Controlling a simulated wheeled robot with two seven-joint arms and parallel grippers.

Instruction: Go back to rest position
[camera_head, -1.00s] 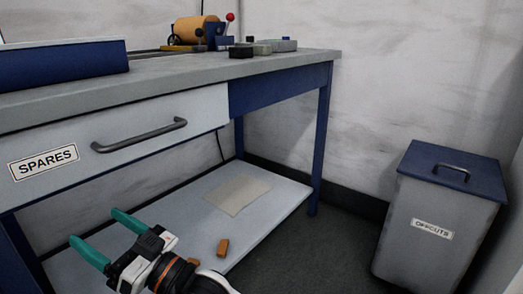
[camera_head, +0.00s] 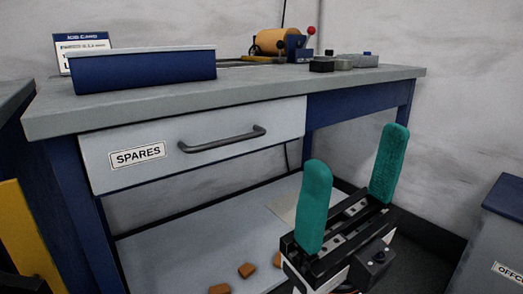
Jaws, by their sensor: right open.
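My right gripper (camera_head: 348,194) is in the lower right of the head view, its two teal fingers pointing up and spread wide. It is open and nothing is between its fingers. It shows in front of the lower shelf and the right side of the workbench. My left gripper is not in view.
The workbench (camera_head: 240,95) has a closed SPARES drawer (camera_head: 215,132). On top are a blue bin (camera_head: 145,72), a copper-coloured roll (camera_head: 275,41) and small blocks. Brown pieces (camera_head: 247,270) lie on the lower shelf (camera_head: 180,245). An offcuts bin (camera_head: 485,255) stands right.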

